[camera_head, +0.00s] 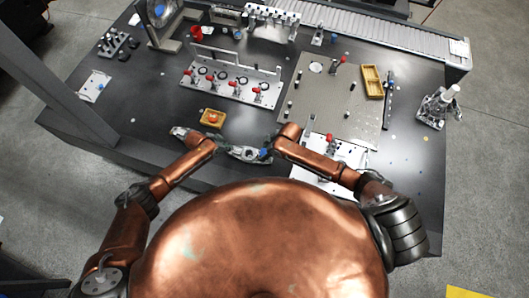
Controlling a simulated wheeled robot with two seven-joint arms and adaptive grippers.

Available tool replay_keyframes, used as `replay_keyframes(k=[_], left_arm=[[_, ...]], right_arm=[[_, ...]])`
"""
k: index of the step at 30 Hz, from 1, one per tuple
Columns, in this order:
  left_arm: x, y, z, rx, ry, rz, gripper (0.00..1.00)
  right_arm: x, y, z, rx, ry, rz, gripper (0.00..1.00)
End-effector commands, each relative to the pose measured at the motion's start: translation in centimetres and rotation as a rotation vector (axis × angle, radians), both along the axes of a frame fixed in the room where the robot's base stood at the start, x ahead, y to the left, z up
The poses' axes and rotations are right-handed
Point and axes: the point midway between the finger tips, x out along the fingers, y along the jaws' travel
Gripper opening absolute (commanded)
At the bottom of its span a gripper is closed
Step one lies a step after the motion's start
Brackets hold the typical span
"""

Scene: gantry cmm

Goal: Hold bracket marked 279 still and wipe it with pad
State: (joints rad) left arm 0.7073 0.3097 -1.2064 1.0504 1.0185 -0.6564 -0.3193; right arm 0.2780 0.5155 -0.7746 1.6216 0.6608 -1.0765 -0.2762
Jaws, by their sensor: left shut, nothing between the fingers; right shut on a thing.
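The yellow tray (204,122) holds an orange-red item (213,118). I cannot read the number 279 anywhere, so I cannot tell which part is that bracket. I cannot tell which item is the pad.
A pale fixture plate (228,91) with several red-knobbed clamps stands behind the tray. A large grey plate (322,110) with a yellow bin (371,80) lies to the right. A white plate (318,178) is beside my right forearm. A roller conveyor (385,38) runs along the back.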

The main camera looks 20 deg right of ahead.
Motion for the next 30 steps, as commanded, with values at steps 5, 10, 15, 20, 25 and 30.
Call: replay_keyframes(k=[5,10,15,20,25,30], left_arm=[[-0.3,0.2,-0.4,0.003,0.007,0.0,0.0],[-0.4,0.2,-0.4,0.004,0.008,0.001,0.0],[-0.4,0.2,-0.5,0.005,0.008,0.001,0.0],[-0.4,0.2,-0.5,0.006,0.009,0.0,0.0],[-0.5,0.2,-0.5,0.006,0.009,0.0,0.0],[-0.5,0.3,-0.6,0.006,0.01,0.001,0.0]], right_arm=[[0.0,0.0,-0.4,0.0,0.0,0.0,0.18],[0.0,0.0,-0.7,0.001,-0.001,0.0,0.18],[0.0,0.0,-1.0,0.001,-0.001,0.001,0.18],[0.0,0.0,-1.3,0.0,0.0,0.001,0.18],[0.0,0.0,-1.7,0.0,0.0,0.0,0.18],[0.0,0.1,-2.0,0.001,-0.001,0.001,0.18]])
